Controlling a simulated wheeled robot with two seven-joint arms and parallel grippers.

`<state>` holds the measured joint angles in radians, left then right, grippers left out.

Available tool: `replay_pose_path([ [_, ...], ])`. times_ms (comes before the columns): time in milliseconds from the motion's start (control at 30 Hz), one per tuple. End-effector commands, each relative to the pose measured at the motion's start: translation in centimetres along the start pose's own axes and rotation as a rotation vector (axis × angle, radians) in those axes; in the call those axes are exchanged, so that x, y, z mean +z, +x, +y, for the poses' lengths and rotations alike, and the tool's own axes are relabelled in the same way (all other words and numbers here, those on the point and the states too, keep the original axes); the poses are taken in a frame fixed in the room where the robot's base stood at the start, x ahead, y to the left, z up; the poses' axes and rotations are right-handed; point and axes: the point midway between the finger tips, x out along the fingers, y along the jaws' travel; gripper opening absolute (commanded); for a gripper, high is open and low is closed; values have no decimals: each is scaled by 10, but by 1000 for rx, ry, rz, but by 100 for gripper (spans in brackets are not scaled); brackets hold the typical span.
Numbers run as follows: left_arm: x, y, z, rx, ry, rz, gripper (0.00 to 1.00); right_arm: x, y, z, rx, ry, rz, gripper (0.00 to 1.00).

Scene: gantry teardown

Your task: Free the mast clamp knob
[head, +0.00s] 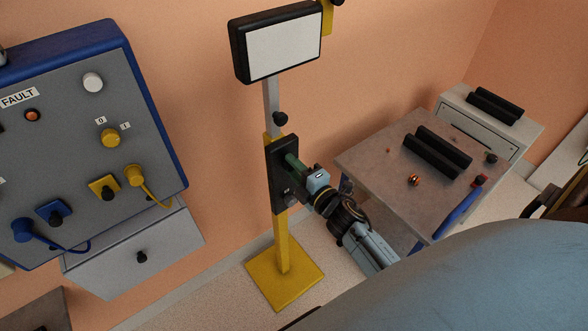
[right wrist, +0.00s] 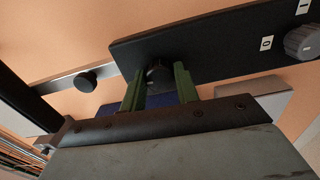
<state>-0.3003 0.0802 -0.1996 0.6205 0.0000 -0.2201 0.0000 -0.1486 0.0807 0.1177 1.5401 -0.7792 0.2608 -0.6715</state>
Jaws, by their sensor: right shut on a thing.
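The mast (head: 281,245) is a yellow post with a grey upper bar and a screen on top. A black plate (head: 276,172) is fixed to it; the plate also shows in the right wrist view (right wrist: 220,45). My right gripper (head: 291,160) is at the plate's upper part, with its green fingers shut on a black knob (right wrist: 159,76), one finger on each side. The fingers hide this knob in the head view. A second black knob (head: 280,118) stands free on the grey bar above the plate; it also shows in the right wrist view (right wrist: 86,82). My left gripper is not in view.
A grey rotary switch (right wrist: 302,42) marked 0 and 1 sits on the plate close by. The screen (head: 284,47) is above. A blue-edged fault panel (head: 65,130) with plugs stands left. A table (head: 365,160) with black bars stands right of my right arm.

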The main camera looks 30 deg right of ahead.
Motion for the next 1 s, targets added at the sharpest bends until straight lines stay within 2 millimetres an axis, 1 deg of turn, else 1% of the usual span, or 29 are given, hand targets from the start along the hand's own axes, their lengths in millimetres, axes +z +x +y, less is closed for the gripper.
replay_pose_path([
  [233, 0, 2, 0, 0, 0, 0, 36, 0, 0, 0, -1, -50, 0, 8],
  [667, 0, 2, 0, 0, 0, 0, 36, 0, 0, 0, -1, -57, 0, 8],
  [700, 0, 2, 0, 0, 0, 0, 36, 0, 0, 0, -1, -57, 0, 36],
  [833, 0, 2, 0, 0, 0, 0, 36, 0, 0, 0, -1, -56, 0, 53],
  [1000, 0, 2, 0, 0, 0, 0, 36, 0, 0, 0, -1, -55, 0, 53],
])
